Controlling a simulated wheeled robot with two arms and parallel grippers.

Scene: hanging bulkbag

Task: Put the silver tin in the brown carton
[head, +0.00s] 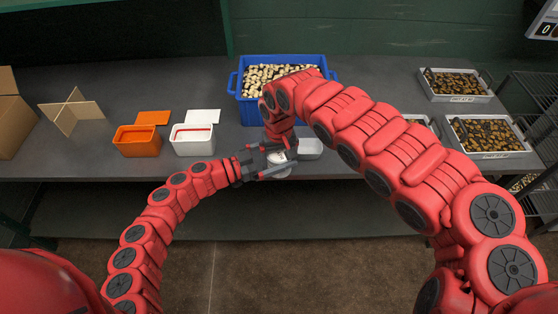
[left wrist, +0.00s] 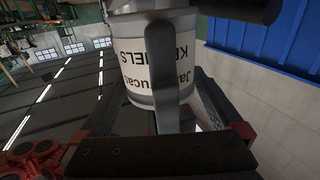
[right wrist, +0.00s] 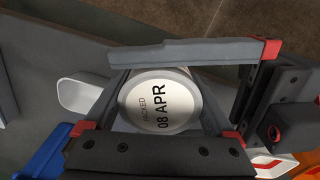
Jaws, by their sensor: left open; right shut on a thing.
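The silver tin (head: 279,172) is held just over the table's front edge, with both of my grippers at it. It has a white label, upside down in the left wrist view (left wrist: 158,62), and a round end printed with a date in the right wrist view (right wrist: 160,101). My right gripper (head: 281,153) is shut on the tin, coming from above. My left gripper (head: 276,166) is open, its fingers on either side of the tin; whether they touch it I cannot tell. The brown carton (head: 14,122) stands at the table's far left, cut off by the picture edge; its inside is hidden.
A cardboard divider (head: 70,111), an orange box (head: 138,141) and a white box (head: 192,145) stand between carton and grippers. A pale tray (head: 311,149) is right beside the tin. A blue crate (head: 249,107) is behind. Grey trays (head: 490,155) stand at right.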

